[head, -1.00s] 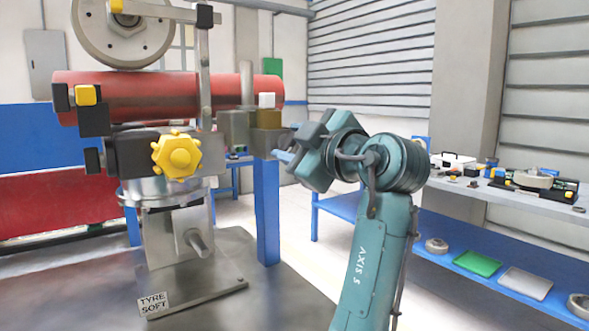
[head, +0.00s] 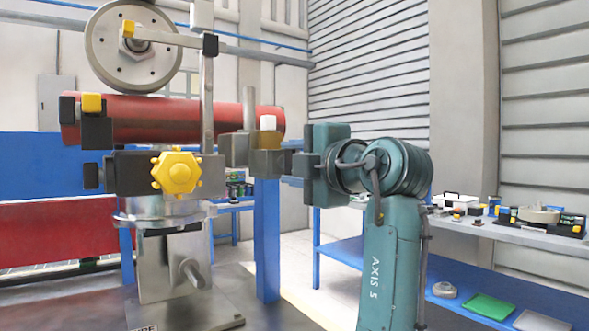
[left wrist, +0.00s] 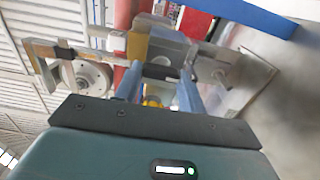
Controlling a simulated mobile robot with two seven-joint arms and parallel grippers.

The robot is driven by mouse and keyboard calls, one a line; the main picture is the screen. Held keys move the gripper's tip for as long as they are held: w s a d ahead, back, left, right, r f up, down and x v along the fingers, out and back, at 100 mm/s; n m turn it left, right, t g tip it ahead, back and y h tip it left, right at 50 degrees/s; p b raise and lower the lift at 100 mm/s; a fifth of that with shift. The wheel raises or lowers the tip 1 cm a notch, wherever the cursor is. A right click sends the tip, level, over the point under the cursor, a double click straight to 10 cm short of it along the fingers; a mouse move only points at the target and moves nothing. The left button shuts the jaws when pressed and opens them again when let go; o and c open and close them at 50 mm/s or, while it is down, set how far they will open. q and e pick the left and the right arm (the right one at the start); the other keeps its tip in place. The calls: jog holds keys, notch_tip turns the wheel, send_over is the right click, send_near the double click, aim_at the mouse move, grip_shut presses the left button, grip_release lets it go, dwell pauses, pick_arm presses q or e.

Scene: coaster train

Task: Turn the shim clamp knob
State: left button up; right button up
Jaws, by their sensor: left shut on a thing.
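My left gripper (head: 286,163) is at the right side of a brass-coloured block (head: 265,163) on the machine, its fingers level. In the left wrist view its two blue fingers (left wrist: 158,88) reach toward this block (left wrist: 152,45), with a dark piece (left wrist: 160,71) between them. The gripper is shut on this piece, which I take to be the shim clamp knob; the fingers mostly hide it in the head view. A yellow star-shaped knob (head: 177,172) faces forward on a black block to the left, apart from the gripper. My right gripper is not in view.
A red roller (head: 150,120) lies across the machine, below a grey wheel (head: 133,47). A white cap (head: 267,122) stands on the brass block. A blue-framed bench (head: 470,285) with tools and a green tray (head: 490,307) is at the right.

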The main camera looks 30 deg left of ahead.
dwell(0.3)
pick_arm(q)
jog(key=o, duration=1)
jog(key=v, duration=1.3)
jog(key=shift+s+d+b, duration=0.1)
jog(key=shift+b, duration=0.25)
